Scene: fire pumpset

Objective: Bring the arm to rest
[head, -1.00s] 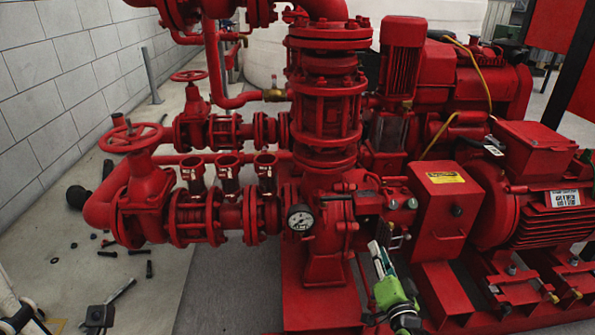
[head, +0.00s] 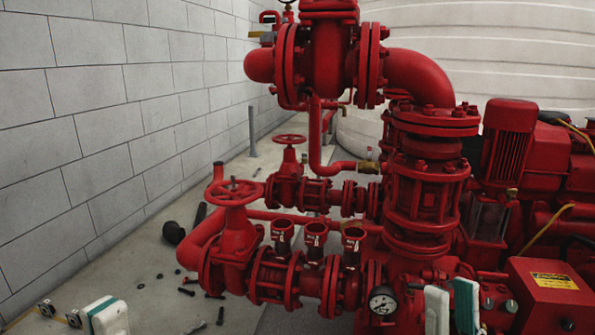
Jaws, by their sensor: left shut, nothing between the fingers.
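My left gripper (head: 105,316) shows at the bottom left edge as a white fingertip with a green edge. It is shut and empty, over the floor near the wall side. Its arm is below the picture.
Red valves with handwheels (head: 234,192) and pipes fill the middle. A red box with a yellow label (head: 554,281) is at the right. A block wall (head: 110,120) runs along the left. Small loose parts lie on the grey floor (head: 150,285). A white tank (head: 480,50) stands behind.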

